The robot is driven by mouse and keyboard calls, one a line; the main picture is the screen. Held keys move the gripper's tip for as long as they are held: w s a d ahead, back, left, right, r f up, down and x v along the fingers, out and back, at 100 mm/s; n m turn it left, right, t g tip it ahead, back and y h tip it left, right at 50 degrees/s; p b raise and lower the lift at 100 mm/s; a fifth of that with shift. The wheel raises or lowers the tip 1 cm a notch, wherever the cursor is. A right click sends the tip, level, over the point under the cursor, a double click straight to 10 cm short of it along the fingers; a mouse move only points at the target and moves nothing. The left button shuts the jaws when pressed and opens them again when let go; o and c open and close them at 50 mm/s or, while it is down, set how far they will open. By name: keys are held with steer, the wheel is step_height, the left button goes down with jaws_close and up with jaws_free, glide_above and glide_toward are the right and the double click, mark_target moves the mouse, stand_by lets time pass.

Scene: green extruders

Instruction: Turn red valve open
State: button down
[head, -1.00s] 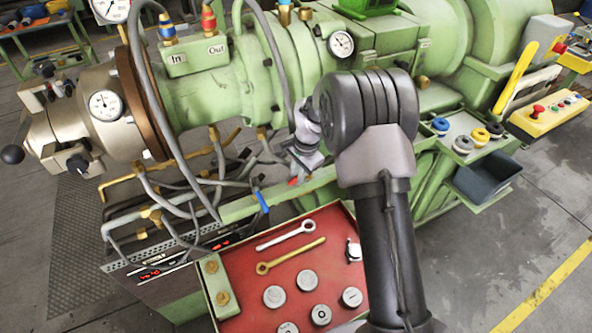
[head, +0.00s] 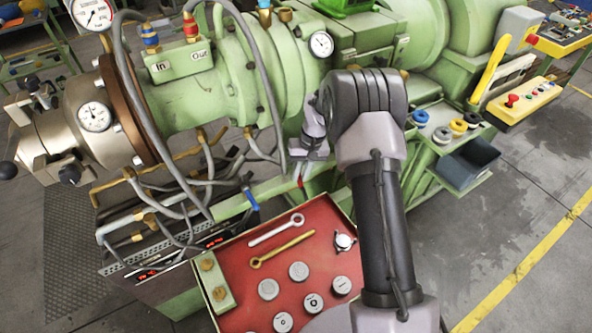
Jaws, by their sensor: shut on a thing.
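My gripper (head: 302,160) is low in front of the green extruder (head: 205,105), near the picture's middle. It is shut on the red valve (head: 300,181), of which only a small red strip shows below the fingers. The rest of the valve is hidden by the gripper, so how far it is turned cannot be told. A blue valve handle (head: 251,199) hangs to the left, apart from my gripper.
Grey hoses (head: 185,190) and brass pipes loop left of my gripper. Below it is a red tray (head: 290,275) with wrenches (head: 277,229) and several round metal parts. Blue, yellow and black-white rings (head: 458,127) sit on a shelf at right. Open floor lies at lower right.

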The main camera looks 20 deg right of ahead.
steer(key=shift+w+d+n+g+p, duration=0.15)
steer(key=shift+d+n+p, duration=0.35)
steer(key=shift+n, duration=0.55)
steer(key=shift+w+d+n+g+p, duration=0.1)
steer(key=shift+d+n+g+p, duration=0.3)
steer(key=shift+n, duration=0.65)
steer(key=shift+d, duration=0.15)
steer(key=c, duration=1.4)
jaws_free()
steer(key=p+v, duration=0.1)
steer(key=v, duration=0.4)
steer(key=p+v, duration=0.2)
steer(key=v, duration=0.4)
steer(key=p+v, duration=0.2)
steer(key=v, duration=0.4)
steer(key=shift+s+r, duration=0.25)
